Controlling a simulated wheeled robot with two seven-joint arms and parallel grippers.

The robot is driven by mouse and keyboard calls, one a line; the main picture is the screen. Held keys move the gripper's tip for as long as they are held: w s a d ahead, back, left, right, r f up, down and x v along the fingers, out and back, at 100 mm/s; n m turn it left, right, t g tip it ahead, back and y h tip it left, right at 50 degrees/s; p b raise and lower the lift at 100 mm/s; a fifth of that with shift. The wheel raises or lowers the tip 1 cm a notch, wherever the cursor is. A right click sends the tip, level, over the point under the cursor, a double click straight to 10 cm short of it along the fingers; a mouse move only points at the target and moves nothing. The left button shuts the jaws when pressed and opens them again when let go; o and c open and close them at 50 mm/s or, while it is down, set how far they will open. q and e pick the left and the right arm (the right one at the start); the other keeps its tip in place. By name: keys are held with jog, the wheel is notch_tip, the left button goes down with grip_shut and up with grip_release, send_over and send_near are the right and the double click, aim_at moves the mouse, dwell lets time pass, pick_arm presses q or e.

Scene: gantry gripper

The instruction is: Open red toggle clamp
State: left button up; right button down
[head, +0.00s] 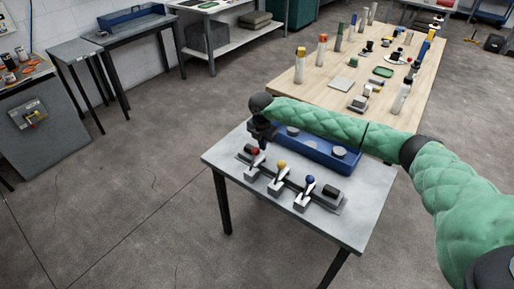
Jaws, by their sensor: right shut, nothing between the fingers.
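A row of three toggle clamps sits on a grey rail on the small grey table (345,228). The red toggle clamp (255,152) is at the left end, with its red knob up at the top of its lever. My right gripper (262,146) points down right at the red knob, from just behind and above it. Its fingers are shut with nothing between them; whether they touch the knob I cannot tell. The yellow-knobbed clamp (281,165) is in the middle and the blue-knobbed clamp (310,181) is to its right. My left gripper is not in view.
A blue tray (318,154) with grey round pieces stands behind the clamps, under my right forearm. A wooden table (385,65) with many bottles and parts is farther back. The front right of the grey table is clear.

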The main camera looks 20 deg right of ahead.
aim_at(253, 159)
dwell(0.3)
jog(key=shift+s+a+f, duration=0.1)
jog(key=shift+s+a, duration=0.7)
jog(key=shift+a, duration=0.25)
jog(key=shift+s+a+f, duration=0.1)
jog(key=shift+s+a, duration=0.75)
jog(key=shift+a, duration=0.15)
jog(key=shift+s+a, duration=0.8)
jog(key=shift+a, duration=0.25)
jog(key=shift+w+r, duration=0.1)
jog(key=shift+w+d+r+p, duration=0.15)
jog(key=shift+d+r+p, duration=0.1)
jog(key=shift+r, duration=0.25)
jog(key=shift+w+d+r+p, duration=0.1)
jog(key=shift+w+d+r, duration=0.1)
jog(key=shift+r, duration=0.3)
notch_tip(253, 159, up, 7)
jog(key=p, duration=0.2)
jog(key=shift+s+a, duration=0.2)
jog(key=shift+f, duration=0.1)
